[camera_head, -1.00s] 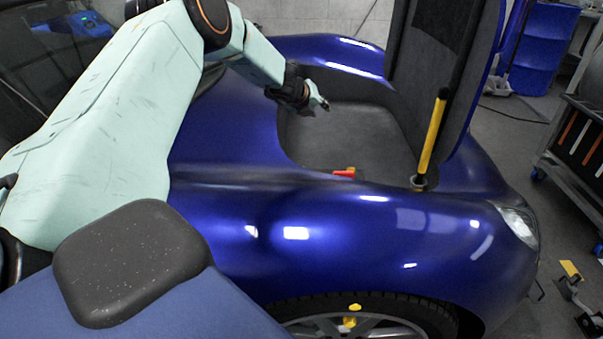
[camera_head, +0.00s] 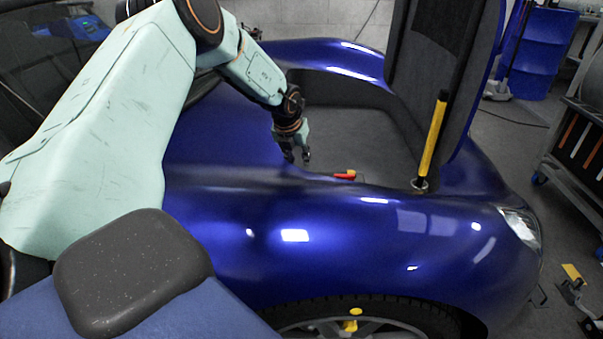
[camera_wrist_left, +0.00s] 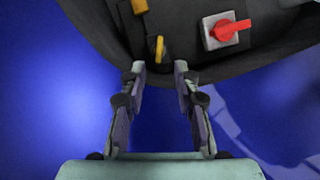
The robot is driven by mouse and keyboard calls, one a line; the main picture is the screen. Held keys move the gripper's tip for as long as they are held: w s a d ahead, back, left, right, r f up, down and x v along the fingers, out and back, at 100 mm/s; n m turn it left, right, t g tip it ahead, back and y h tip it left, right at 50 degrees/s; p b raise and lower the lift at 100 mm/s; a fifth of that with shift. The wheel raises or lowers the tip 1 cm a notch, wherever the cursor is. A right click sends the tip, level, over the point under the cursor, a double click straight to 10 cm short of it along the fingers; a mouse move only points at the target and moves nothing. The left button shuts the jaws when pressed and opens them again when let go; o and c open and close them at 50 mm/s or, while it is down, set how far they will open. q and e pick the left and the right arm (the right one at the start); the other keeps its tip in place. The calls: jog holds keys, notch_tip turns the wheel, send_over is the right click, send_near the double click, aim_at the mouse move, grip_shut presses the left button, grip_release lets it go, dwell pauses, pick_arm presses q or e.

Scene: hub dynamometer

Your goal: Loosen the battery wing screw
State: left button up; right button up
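A small yellow wing-shaped piece (camera_wrist_left: 159,48), which looks like the battery wing screw, stands at the edge of the dark front compartment in the left wrist view. It lies just beyond and between my left fingertips (camera_wrist_left: 160,70), apart from them. My left gripper (camera_head: 298,157) is open and empty, pointing down at the near rim of the compartment in the head view. I cannot make out the wing screw in the head view. My right gripper is in neither current view.
A red rotary switch on a grey plate (camera_wrist_left: 226,30) sits right of the screw; it also shows in the head view (camera_head: 346,174). A yellow rod (camera_head: 432,135) stands upright at the compartment's right. The glossy blue car body (camera_head: 230,150) surrounds the opening.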

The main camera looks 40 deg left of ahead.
pick_arm(q)
jog(key=shift+m, duration=0.7)
jog(key=b+x, duration=0.4)
jog(key=x, duration=0.3)
jog(key=shift+f, duration=0.45)
grip_shut()
